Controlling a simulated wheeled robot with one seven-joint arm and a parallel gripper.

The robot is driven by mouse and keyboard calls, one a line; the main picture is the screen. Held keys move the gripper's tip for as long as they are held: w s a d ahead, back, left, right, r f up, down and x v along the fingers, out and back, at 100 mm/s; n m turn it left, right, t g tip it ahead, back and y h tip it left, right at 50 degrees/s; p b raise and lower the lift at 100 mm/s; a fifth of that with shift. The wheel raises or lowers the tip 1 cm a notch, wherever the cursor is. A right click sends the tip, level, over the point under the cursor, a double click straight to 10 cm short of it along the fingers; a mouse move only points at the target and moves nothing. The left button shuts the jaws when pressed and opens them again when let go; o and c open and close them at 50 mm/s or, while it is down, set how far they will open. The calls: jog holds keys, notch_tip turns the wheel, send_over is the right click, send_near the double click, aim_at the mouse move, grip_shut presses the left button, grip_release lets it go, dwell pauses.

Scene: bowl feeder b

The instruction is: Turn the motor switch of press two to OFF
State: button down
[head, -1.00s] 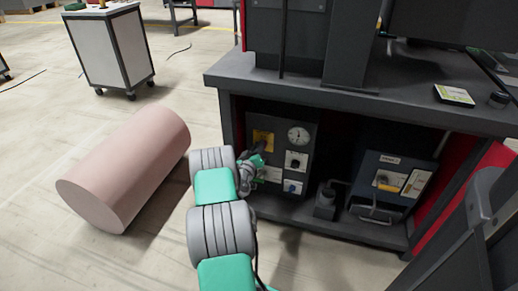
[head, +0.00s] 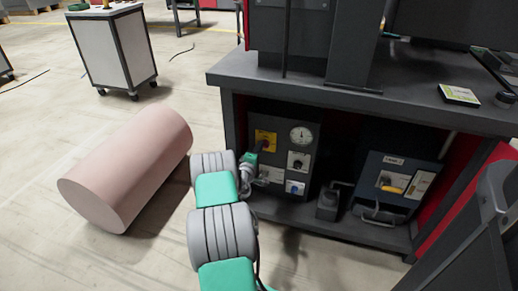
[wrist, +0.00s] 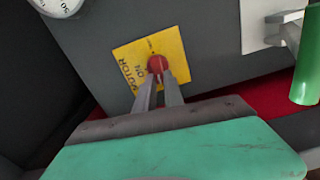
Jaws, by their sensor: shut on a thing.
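The motor switch is a red round knob (wrist: 156,63) on a yellow plate (wrist: 181,48) on the dark front of a control box. The plate bears lettering that reads MOTOR and ON, tilted in the wrist view. The yellow plate also shows in the head view (head: 265,136), at the upper left of the box. My gripper (wrist: 158,76) is shut on the red knob, one finger at each side. The knob's pointing direction is not clear.
The control box also carries a round dial (head: 301,135) and smaller switches (head: 297,161) below it. A blue-grey unit (head: 396,181) stands to its right under the workbench (head: 362,101). A pink cylinder (head: 128,165) lies on the floor at left.

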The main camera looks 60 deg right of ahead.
jog(key=shift+f+n, duration=0.1)
jog(key=shift+n, duration=0.4)
jog(key=c, duration=1.4)
grip_release()
jog(key=shift+c, duration=0.2)
jog(key=shift+a, duration=0.1)
jog(key=s+a+p, duration=0.1)
jog(key=a+p, duration=0.1)
jog(key=a, duration=0.5)
jog(key=shift+a, duration=0.25)
jog(key=shift+s, duration=0.15)
